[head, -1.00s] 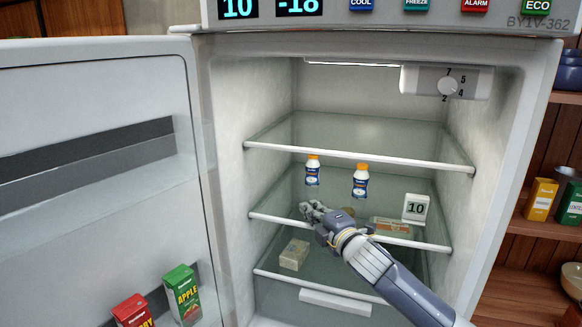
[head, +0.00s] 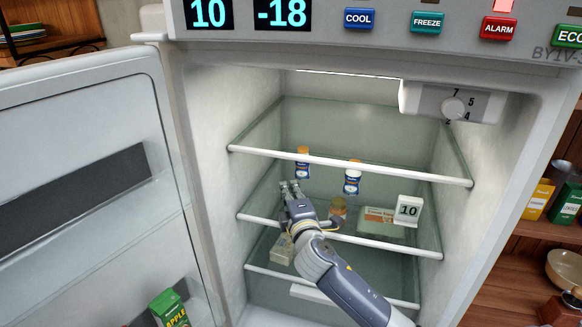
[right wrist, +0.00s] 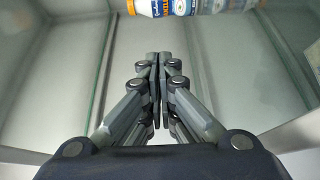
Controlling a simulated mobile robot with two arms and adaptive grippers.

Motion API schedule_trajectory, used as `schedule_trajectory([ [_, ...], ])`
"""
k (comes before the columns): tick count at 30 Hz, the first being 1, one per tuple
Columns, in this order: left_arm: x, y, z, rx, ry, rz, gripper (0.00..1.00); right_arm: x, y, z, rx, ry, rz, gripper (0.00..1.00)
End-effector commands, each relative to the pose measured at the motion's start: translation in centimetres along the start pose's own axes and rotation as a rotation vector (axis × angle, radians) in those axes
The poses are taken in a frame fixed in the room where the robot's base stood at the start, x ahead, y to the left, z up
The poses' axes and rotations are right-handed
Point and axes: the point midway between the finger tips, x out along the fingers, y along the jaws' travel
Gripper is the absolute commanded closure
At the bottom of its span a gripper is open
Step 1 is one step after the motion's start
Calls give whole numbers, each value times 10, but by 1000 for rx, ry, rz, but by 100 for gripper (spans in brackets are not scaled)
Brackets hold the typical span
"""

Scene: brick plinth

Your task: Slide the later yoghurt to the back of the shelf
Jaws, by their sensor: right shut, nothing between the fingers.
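Two small white yoghurt bottles with orange caps and blue labels stand inside the fridge: a left one (head: 303,164) and a right one (head: 352,178). No dates are readable, so I cannot tell which is later. My right gripper (head: 290,186) is shut and empty, just in front of and slightly left of the left bottle. In the right wrist view the shut fingertips (right wrist: 160,56) point toward a bottle label (right wrist: 185,7), cut by the top edge; contact is not visible. My left gripper is not in view.
A card marked 10 (head: 408,210) stands at the right, by a flat carton (head: 378,221). A small jar (head: 338,207) is behind my wrist. A pale block (head: 281,249) lies lower left. The open door (head: 75,160) is left.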

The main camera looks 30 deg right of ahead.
Motion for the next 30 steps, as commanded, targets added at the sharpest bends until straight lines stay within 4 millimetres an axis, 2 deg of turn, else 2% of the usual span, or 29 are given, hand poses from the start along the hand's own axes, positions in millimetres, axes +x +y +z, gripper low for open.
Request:
schedule_trajectory([
  [3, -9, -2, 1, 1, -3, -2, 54, 21, 3, 0, 0, -2, 0, 100],
  [11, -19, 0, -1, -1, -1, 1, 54, 60, 3, 0, 0, 0, 0, 100],
  [15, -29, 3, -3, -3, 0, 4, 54, 75, 3, 15, -3, -2, -2, 100],
  [21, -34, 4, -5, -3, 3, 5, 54, 86, 0, 26, -1, 0, -2, 100],
  [30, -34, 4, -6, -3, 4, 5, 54, 88, 0, 28, -1, 1, -1, 100],
])
